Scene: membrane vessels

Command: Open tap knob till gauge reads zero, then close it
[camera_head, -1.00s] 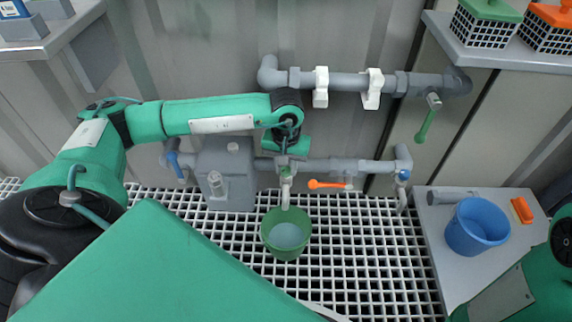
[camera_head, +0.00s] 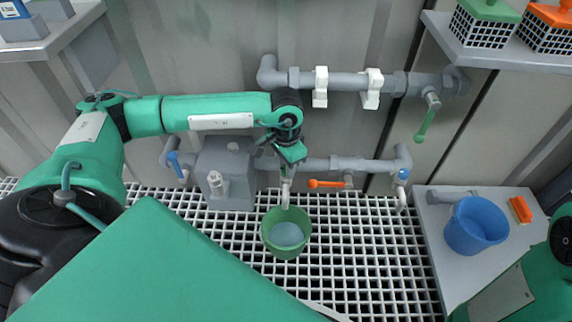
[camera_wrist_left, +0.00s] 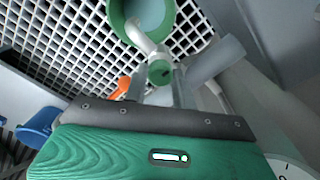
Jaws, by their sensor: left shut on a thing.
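The tap's small round green knob (camera_wrist_left: 160,72) sits above a pale curved spout (camera_wrist_left: 150,40), which also shows in the head view (camera_head: 285,190). My left gripper (camera_head: 288,172) is shut on the knob, with one finger on each side of it in the left wrist view (camera_wrist_left: 160,82). A white gauge dial (camera_wrist_left: 289,168) is cut off at the lower right of the wrist view; its reading cannot be told. Under the spout stands a green bucket (camera_head: 286,252) with water in it. My right gripper is out of view.
An orange lever (camera_head: 326,184) and a blue valve (camera_head: 404,174) are on the pipe to the right. A grey box (camera_head: 228,178) is left of the tap. A blue bucket (camera_head: 476,228) stands on a grey ledge. White grating (camera_head: 370,250) covers the floor.

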